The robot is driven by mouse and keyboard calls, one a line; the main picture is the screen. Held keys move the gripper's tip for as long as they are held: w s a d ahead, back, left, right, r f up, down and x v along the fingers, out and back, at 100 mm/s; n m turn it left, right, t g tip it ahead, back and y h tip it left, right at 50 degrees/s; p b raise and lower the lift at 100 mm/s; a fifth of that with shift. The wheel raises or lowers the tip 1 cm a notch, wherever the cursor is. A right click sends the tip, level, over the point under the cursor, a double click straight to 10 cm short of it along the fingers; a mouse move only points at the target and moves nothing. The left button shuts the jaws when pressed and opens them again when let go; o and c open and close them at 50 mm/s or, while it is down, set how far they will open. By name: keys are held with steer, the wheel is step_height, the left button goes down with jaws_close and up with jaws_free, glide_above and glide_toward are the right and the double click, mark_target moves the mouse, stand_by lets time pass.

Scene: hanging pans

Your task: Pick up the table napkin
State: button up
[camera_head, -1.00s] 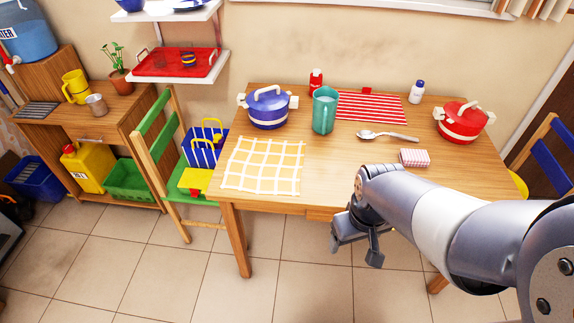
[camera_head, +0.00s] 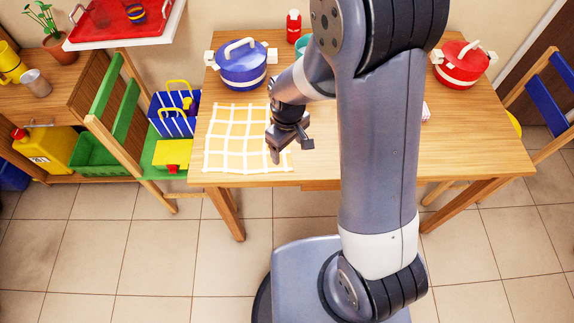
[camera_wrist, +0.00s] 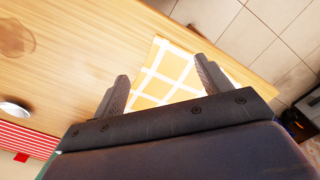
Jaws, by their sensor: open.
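A yellow and white checked napkin (camera_head: 232,140) lies flat at the table's front left in the head view. It also shows between my fingers in the wrist view (camera_wrist: 173,68). My gripper (camera_head: 291,150) is open and empty, and appears above the cloth's right part in the head view. Both fingers show in the wrist view (camera_wrist: 161,70), with a visible gap between them. My arm covers the middle of the table.
A blue pot (camera_head: 242,66) stands behind the checked napkin, and a red pot (camera_head: 463,64) is at the back right. A red bottle (camera_head: 293,27) stands at the back. A green chair (camera_head: 118,97) holds a striped basket (camera_head: 174,115) left of the table. A striped cloth (camera_wrist: 25,138) shows in the wrist view.

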step_height(320, 180, down, 8)
steer(key=b, duration=0.5)
steer(key=shift+b, duration=0.35)
steer(key=shift+f, duration=0.1)
steer(key=c, duration=1.5)
jaws_close()
step_height(320, 180, up, 12)
steer(key=p, duration=0.8)
steer(key=shift+p, duration=0.4)
step_height(320, 180, up, 10)
steer(key=p, duration=0.7)
glide_above(288, 167)
step_height(288, 167, up, 17)
steer(key=p, duration=0.2)
